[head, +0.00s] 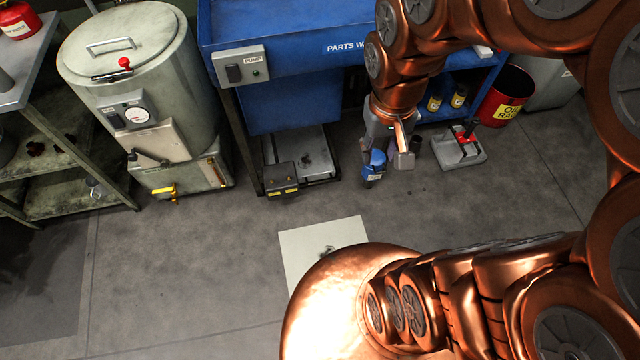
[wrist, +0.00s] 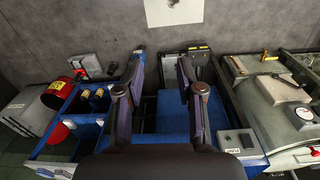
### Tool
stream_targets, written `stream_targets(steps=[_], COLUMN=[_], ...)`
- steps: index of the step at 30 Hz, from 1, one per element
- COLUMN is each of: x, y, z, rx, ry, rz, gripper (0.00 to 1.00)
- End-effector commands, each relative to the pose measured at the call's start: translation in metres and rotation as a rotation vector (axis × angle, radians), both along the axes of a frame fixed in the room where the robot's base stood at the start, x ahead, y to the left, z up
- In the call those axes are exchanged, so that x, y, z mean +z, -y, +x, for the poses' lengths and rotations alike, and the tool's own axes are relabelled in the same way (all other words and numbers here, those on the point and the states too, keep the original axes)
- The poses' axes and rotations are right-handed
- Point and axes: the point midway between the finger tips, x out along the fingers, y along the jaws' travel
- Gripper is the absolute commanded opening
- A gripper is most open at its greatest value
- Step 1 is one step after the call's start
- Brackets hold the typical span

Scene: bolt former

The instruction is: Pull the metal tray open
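The metal tray (head: 316,150) is a flat grey pan low under the blue parts washer, with a dark stain on it. A dark box with yellow marks (head: 282,178) sits at its front left corner. The tray's rear is hidden under the washer. My gripper (head: 388,172) hangs to the right of the tray, apart from it. In the wrist view my gripper (wrist: 161,58) shows two fingers spread with nothing between them. There the tray (wrist: 170,66) appears beyond the fingers, partly covered by one, with the dark box (wrist: 198,50) beside it.
The blue parts washer (head: 290,35) stands above the tray. A grey tank with a yellow-handled valve (head: 164,191) stands left. A red-handled device (head: 460,148) and a red oily-rag bin (head: 506,95) are right. A pale sheet (head: 322,240) lies on otherwise clear floor in front.

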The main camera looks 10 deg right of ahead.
Motion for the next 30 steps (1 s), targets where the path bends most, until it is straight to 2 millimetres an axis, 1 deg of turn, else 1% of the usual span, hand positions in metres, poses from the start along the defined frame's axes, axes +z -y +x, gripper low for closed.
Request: stream_targets(steps=[1,8,12,14,15,20,21,23,24,26,27,29,30], x=[-0.026,-0.093,-0.136,-0.156,-0.168,-0.223,-0.236,-0.256,-0.27,-0.291,-0.305,-0.327,-0.341], y=[0.001,0.0,-0.002,-0.004,-0.005,-0.01,-0.011,-0.013,-0.014,-0.016,-0.017,-0.019,-0.02], z=[0.018,0.102,0.151,0.171,0.184,0.232,0.244,0.261,0.273,0.288,0.298,0.312,0.321], rx=[-0.013,-0.083,-0.128,-0.147,-0.16,-0.217,-0.231,-0.255,-0.27,-0.293,-0.308,-0.332,-0.351], ry=[0.02,0.149,0.228,0.257,0.281,0.359,0.381,0.41,0.429,0.459,0.475,0.501,0.516], rz=[0.0,0.025,0.056,0.073,0.086,0.14,0.158,0.182,0.2,0.227,0.246,0.276,0.296], gripper=[0.37,0.37,0.37,0.37,0.37,0.37,0.37,0.37,0.37,0.37,0.37,0.37,0.37])
